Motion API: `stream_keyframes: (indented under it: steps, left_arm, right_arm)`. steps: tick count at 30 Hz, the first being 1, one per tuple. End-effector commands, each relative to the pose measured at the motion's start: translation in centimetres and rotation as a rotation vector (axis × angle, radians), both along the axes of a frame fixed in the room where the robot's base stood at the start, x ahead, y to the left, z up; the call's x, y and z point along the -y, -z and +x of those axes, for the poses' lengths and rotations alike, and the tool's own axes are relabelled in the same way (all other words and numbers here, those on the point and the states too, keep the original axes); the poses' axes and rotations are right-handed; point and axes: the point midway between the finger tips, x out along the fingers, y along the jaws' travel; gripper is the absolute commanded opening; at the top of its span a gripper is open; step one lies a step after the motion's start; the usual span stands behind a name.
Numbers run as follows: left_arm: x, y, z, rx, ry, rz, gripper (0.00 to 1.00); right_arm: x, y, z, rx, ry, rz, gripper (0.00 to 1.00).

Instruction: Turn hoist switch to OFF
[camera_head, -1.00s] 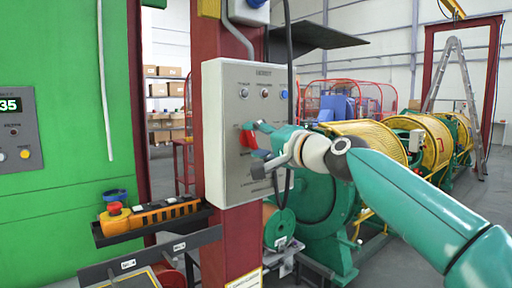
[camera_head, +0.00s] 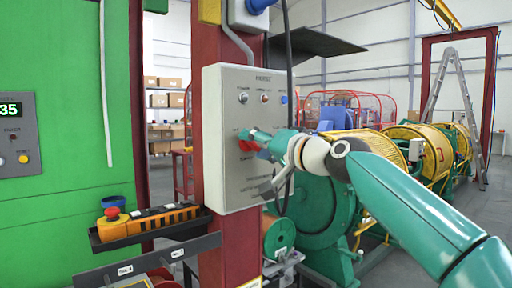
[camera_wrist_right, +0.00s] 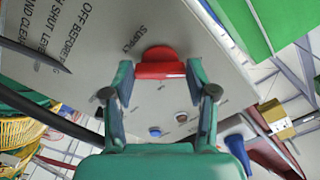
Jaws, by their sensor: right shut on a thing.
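The hoist control box (camera_head: 225,100) is a light grey panel on a dark red post. My right gripper (camera_head: 252,139) is at this handle, reaching in from the right. In the right wrist view the red handle (camera_wrist_right: 160,64) lies between the two fingertips of my right gripper (camera_wrist_right: 160,72), which is shut on it. The handle's exact setting cannot be read because the fingers cover part of it. My left gripper is out of view.
Small buttons and lamps (camera_head: 264,98) line the panel's top. A black cable (camera_head: 290,60) hangs along its right side. A shelf with an orange pendant (camera_head: 160,219) and red emergency button is lower left. The strander's yellow cages (camera_head: 358,144) stand behind my right arm.

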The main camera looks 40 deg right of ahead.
Motion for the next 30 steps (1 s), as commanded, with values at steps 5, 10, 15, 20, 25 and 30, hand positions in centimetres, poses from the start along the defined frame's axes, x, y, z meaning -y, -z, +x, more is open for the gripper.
stream_keyframes:
  steps: [5, 10, 15, 20, 25, 30]
  left_arm:
    - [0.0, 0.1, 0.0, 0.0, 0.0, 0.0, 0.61]
    - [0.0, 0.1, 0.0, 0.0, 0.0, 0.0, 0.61]
    - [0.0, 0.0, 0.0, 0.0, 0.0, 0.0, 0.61]
    - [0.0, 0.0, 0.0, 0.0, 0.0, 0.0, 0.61]
    - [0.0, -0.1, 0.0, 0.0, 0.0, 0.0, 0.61]
    - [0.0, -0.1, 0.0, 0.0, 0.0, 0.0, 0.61]
  right_arm:
    - [-0.2, 0.8, 0.3, -0.02, -0.007, -0.005, 0.22]
    - [-0.2, 0.6, 0.2, -0.016, -0.006, -0.003, 0.82]
    - [-0.1, 0.4, 0.1, -0.011, -0.005, -0.002, 0.82]
    - [-0.1, 0.3, 0.0, -0.009, -0.004, -0.001, 0.82]
    - [0.1, 0.1, -1.2, -0.006, -0.002, 0.0, 0.82]
    - [0.3, 0.2, -4.0, -0.006, -0.002, 0.0, 0.82]
